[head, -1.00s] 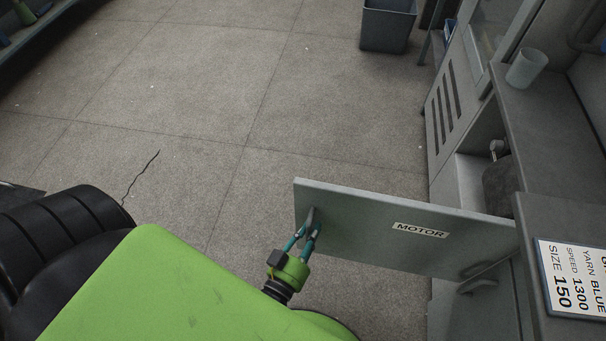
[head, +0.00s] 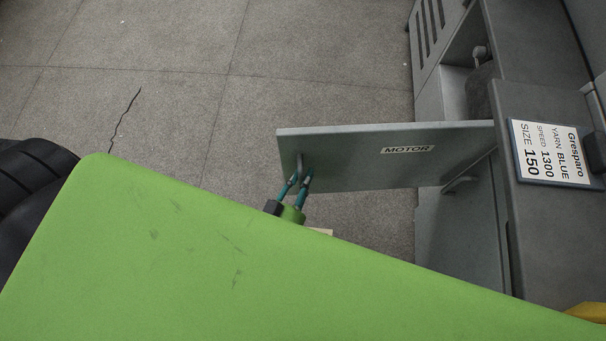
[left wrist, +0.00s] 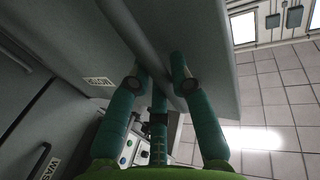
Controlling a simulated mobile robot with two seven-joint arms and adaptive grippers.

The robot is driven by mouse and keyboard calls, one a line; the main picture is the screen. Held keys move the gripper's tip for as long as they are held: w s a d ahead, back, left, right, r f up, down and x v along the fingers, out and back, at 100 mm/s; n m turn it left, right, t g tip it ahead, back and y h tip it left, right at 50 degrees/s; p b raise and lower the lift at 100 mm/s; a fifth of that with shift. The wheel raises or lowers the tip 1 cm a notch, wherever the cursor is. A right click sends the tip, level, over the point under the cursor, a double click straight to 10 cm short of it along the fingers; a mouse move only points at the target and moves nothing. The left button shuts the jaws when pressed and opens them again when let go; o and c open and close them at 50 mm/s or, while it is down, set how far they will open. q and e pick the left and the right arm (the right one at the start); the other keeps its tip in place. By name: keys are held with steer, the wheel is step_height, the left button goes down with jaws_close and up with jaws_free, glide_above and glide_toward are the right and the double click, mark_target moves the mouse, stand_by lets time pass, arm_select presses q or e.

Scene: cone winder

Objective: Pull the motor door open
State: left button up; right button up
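The motor door (head: 360,170) is a flat grey panel with a "MOTOR" label (head: 407,149). It stands swung out wide from the machine front, roughly square to it. Its small bar handle (head: 300,160) is near its free left end. My left gripper (head: 301,177) has teal fingers on both sides of this handle. In the left wrist view the left gripper (left wrist: 160,68) straddles the handle bar and appears closed on it, with the door panel (left wrist: 70,35) beyond. My green body hides the left arm in the head view. My right gripper is not in view.
The grey machine (head: 458,235) stands on the right, with an open recess (head: 455,90) behind the door. A sign card (head: 549,152) with yarn, speed and size lies on its top. The concrete floor (head: 180,110) left of and behind the door is clear.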

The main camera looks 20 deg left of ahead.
arm_select(q)
steer(key=shift+o, duration=1.2)
steer(key=shift+a, duration=0.15)
steer(key=shift+s, duration=0.2)
steer(key=s, duration=1.1)
steer(key=shift+s+a, duration=0.35)
steer(key=shift+s, duration=0.05)
